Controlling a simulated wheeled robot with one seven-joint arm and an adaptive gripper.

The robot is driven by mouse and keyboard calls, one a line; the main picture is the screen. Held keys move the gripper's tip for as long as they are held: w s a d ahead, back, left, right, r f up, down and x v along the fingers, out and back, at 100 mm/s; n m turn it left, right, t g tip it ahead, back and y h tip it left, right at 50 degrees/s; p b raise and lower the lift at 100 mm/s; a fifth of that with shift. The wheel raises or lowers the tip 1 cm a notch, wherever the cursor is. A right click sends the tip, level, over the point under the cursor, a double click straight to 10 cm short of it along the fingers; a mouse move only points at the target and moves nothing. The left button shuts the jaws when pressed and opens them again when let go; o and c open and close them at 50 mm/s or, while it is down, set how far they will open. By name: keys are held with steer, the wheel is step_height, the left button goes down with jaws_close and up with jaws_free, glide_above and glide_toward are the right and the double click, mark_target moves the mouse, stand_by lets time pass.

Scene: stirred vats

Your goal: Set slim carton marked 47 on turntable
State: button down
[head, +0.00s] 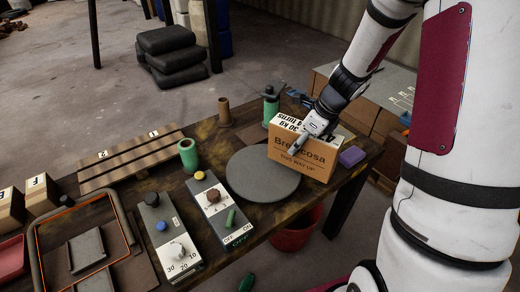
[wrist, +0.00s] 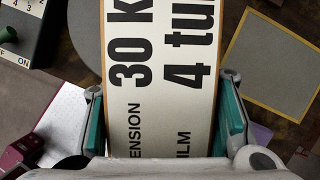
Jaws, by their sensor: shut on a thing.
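A cardboard carton (head: 300,155) with a white printed top is held upright at the right side of the table. Its front reads "THIS WAY UP"; I see no 47 on it. In the wrist view its white face (wrist: 160,80) shows large print. My gripper (head: 318,122) is shut on the carton from above, with a finger on each side of it in the wrist view (wrist: 160,125). The turntable seems to be the round grey disc (head: 250,178); the carton overlaps its right edge in the head view. I cannot tell whether the carton touches it.
Two control boxes with knobs (head: 165,235) (head: 222,212) stand left of the disc. A green cylinder (head: 188,155), a green bottle (head: 271,108) and a brown tube (head: 225,112) stand behind. A purple block (head: 351,157) lies right of the carton. A slatted rack (head: 130,163) is at left.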

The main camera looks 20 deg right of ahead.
steer(key=shift+w+a+f, duration=0.75)
steer(key=shift+w+a, duration=0.2)
steer(key=shift+a, duration=0.7)
steer(key=shift+w+a+f, duration=0.8)
steer(key=shift+w+a, duration=0.1)
steer(key=shift+a, duration=0.8)
steer(key=shift+w+a+f, duration=0.75)
steer(key=shift+w+a, duration=0.2)
steer(key=shift+a, duration=0.7)
steer(key=c, duration=0.7)
jaws_free()
steer(key=shift+f, duration=0.1)
